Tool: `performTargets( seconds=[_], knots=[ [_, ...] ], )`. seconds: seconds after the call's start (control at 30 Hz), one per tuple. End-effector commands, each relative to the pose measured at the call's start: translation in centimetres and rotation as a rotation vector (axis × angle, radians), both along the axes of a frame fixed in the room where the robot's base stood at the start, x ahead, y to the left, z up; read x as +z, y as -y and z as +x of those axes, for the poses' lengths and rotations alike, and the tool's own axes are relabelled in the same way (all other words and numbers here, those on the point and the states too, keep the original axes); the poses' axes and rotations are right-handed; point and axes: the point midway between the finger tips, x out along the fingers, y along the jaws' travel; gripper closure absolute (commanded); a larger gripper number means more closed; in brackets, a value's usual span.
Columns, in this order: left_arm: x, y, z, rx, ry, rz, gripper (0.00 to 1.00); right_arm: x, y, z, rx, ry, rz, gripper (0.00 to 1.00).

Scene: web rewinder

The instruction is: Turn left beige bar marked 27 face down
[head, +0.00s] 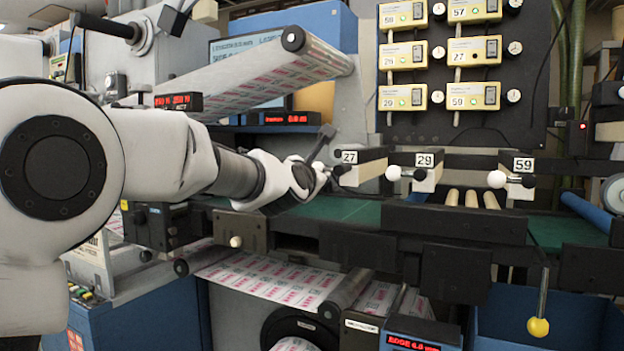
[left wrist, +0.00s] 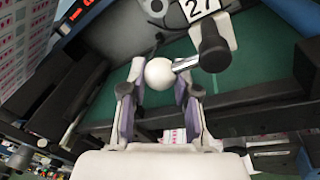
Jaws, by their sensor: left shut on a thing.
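The left beige bar (head: 372,171) carries a white label marked 27 (head: 349,157) and a dark top; its label also shows in the left wrist view (left wrist: 200,8). A short metal lever (left wrist: 187,64) runs from a black hub (left wrist: 214,47) at the bar's end to a white ball knob (left wrist: 159,74). My left gripper (head: 322,172) reaches in from the left to this lever. In the left wrist view, its two fingers (left wrist: 158,95) are closed around the ball knob, one on each side. My right gripper is in neither view.
Similar bars marked 29 (head: 424,160) and 59 (head: 523,164) stand to the right, each with a white-knobbed lever. A green surface (head: 340,209) lies below. Beige gauge boxes (head: 473,52) hang on a black panel above. A yellow-knobbed lever (head: 539,326) hangs at lower right.

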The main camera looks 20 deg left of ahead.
Motion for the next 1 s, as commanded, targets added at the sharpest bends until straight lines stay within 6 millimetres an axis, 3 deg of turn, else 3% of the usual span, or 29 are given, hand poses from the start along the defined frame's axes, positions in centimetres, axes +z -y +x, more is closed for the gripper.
performTargets(
  seconds=[0.57, 0.6, 0.67, 1.0],
  knots=[
    [0.52, 0.13, -0.05, 0.000, 0.010, -0.032, 1.00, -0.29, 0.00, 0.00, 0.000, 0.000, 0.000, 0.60],
    [0.55, 0.13, -0.05, 0.000, 0.010, -0.032, 0.56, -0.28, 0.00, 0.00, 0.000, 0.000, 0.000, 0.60],
    [0.56, 0.11, -0.06, 0.000, 0.010, -0.032, 0.38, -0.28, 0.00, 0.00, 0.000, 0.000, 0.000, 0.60],
    [0.31, 0.03, -0.05, 0.001, 0.006, -0.033, 0.38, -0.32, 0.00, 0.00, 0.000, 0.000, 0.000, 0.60]
  ],
)
